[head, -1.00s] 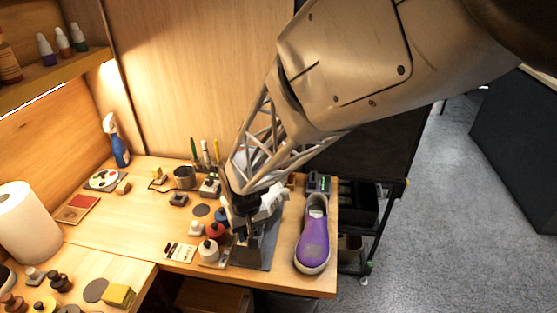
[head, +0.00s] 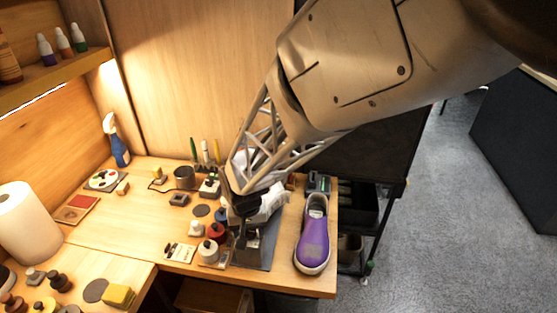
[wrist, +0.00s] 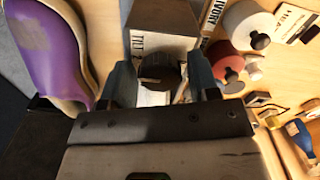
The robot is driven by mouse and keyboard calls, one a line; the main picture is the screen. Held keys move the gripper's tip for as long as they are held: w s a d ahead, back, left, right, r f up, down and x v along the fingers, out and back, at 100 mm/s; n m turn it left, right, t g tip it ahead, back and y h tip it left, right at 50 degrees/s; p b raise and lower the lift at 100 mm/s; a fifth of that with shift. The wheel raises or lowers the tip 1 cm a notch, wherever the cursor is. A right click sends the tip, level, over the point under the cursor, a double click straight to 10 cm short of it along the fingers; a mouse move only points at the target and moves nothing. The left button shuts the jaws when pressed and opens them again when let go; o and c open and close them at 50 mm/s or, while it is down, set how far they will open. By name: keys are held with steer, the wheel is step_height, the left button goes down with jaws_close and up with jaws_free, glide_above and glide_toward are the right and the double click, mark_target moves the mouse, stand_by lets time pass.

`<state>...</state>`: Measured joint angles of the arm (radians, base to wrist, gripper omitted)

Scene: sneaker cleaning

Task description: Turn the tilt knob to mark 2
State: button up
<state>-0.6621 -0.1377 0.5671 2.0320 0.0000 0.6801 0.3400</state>
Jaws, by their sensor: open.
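The tilt knob (wrist: 160,76) is a dark round knob with a light pointer line, seen in the wrist view on the front of a grey block-like stand (wrist: 162,16). A label reading TILT (wrist: 137,42) is partly visible beside it; the marks are too small or hidden to read. My gripper (wrist: 161,80) is open, with one finger on each side of the knob; I cannot tell whether either touches it. In the head view my gripper (head: 240,232) is at the stand (head: 268,246), and the knob is hidden there.
A purple sneaker (head: 313,240) stands close on the right of the stand. Red (head: 218,231) and white (head: 208,252) round pots with dark knobs stand close on the left. A white shoe-like shape (head: 268,203) is behind my gripper.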

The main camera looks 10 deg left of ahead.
steer(key=shift+r, duration=0.15)
steer(key=shift+r, duration=2.35)
steer(key=shift+d+r, duration=0.15)
steer(key=shift+d, duration=0.1)
steer(key=s+d+r+m+t, duration=0.1)
steer(key=s+d+r, duration=0.1)
steer(key=d+r, duration=0.5)
steer(key=s+d+r+m, duration=0.1)
steer(key=s+d+r, duration=0.2)
steer(key=d, duration=0.8)
steer(key=s+d+r+m+t, duration=0.1)
steer(key=s+d+r, duration=0.1)
steer(key=d+r, duration=0.5)
steer(key=s+d, duration=0.8)
steer(key=d, duration=0.2)
steer(key=shift+s+m+t, duration=0.2)
steer(key=shift+m+t, duration=0.1)
steer(key=shift+m, duration=0.1)
